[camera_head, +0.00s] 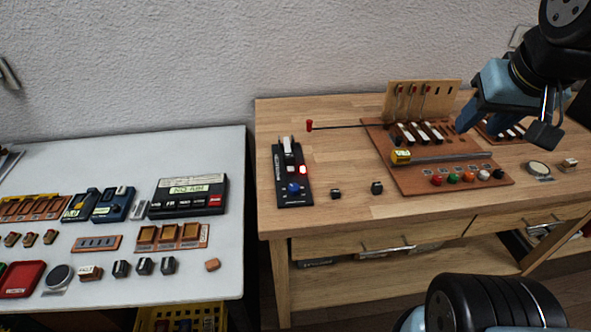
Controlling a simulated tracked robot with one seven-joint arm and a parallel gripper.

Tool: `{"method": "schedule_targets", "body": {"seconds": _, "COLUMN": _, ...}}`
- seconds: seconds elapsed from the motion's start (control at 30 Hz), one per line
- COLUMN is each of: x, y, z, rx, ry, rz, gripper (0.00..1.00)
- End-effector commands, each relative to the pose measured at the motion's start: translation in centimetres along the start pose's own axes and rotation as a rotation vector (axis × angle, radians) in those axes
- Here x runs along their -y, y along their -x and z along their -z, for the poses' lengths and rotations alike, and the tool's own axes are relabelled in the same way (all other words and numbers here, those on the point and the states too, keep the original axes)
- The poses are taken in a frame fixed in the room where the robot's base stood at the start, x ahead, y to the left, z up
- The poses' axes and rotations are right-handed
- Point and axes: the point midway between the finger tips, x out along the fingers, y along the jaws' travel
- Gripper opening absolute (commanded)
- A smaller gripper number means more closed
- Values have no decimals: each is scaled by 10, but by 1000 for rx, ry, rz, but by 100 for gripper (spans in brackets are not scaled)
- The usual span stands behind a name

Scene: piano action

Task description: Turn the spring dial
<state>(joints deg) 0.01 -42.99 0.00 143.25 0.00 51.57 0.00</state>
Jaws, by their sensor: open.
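My gripper (506,122) hangs at the upper right, above the right part of the wooden table (345,190). Its fingers are apart and nothing shows between them. Below it lies a reddish-brown board (415,183) with an upright wooden panel, black-and-white keys, a rail, a yellow block (401,157) and a row of coloured knobs (469,175). A round grey-faced piece (539,168) sits right of the board and looks like a dial. I cannot tell which piece is the spring dial. The gripper hides part of the area behind the board.
Two small dark blocks (376,187) lie near the front edge. A white table (120,160) at left holds boxes, trays and another round piece (58,278).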

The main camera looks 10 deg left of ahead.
Motion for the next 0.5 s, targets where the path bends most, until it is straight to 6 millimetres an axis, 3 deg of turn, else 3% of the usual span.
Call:
{"method": "schedule_targets", "body": {"seconds": 0.17, "x": 3, "y": -1, "z": 3, "rx": 7, "ry": 12, "rz": 8, "gripper": 57}}
{"method": "schedule_targets", "body": {"seconds": 0.3, "x": 12, "y": -10, "z": 16, "rx": 44, "ry": 64, "rz": 43, "gripper": 57}}
{"method": "schedule_targets", "body": {"seconds": 0.5, "x": 50, "y": -36, "z": 43, "rx": 132, "ry": 199, "rz": 116, "gripper": 57}}
